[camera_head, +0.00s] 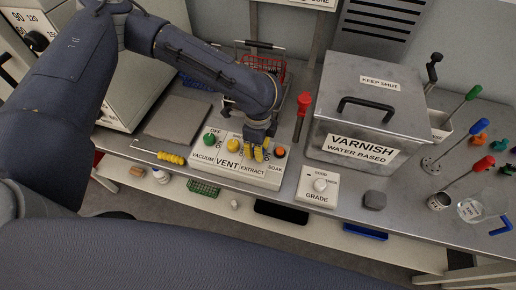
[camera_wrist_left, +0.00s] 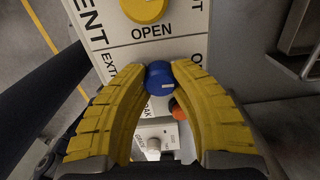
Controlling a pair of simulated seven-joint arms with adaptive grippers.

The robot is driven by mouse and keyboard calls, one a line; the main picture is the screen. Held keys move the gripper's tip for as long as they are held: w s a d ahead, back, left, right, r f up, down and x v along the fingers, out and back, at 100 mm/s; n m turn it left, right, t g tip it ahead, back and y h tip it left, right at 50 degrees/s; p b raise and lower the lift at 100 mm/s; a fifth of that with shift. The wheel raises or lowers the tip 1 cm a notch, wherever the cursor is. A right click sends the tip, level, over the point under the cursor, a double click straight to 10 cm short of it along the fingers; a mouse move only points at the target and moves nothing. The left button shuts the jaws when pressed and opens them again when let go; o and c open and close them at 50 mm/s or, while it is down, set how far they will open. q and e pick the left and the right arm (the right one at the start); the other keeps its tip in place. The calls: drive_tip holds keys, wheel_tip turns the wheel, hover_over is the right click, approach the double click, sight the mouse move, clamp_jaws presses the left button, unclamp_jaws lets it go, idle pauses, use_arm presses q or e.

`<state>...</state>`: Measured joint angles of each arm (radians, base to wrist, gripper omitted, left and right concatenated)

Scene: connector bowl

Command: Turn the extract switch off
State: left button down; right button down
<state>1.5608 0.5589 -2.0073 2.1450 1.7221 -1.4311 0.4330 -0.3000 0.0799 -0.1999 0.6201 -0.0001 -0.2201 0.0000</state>
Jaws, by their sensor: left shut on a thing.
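The switch panel (camera_head: 213,170) on the bench has knobs labelled VACUUM, VENT, EXTRACT and SOAK. The extract switch is a blue round knob (camera_wrist_left: 160,77) with a pale mark, seen in the left wrist view beside the partly covered EXTRACT label. My left gripper (camera_head: 257,154) is over the EXTRACT label in the head view, its yellow fingers hiding the knob there. In the wrist view the fingertips (camera_wrist_left: 164,73) are shut on the blue knob from both sides. My right gripper is in neither view.
The green vacuum knob (camera_head: 209,139), yellow vent knob (camera_head: 233,145) and orange soak knob (camera_head: 280,151) sit close by. A red-handled tool (camera_head: 302,106) stands right of the panel, before the metal varnish box (camera_head: 366,115). The GRADE dial (camera_head: 320,185) is at the front.

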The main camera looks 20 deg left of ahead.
use_arm(q)
drive_tip(key=shift+n, duration=0.3)
idle(0.4)
drive_tip(key=c, duration=1.3)
unclamp_jaws()
drive_tip(key=shift+o, duration=0.2)
wheel_tip(320, 180, up, 12)
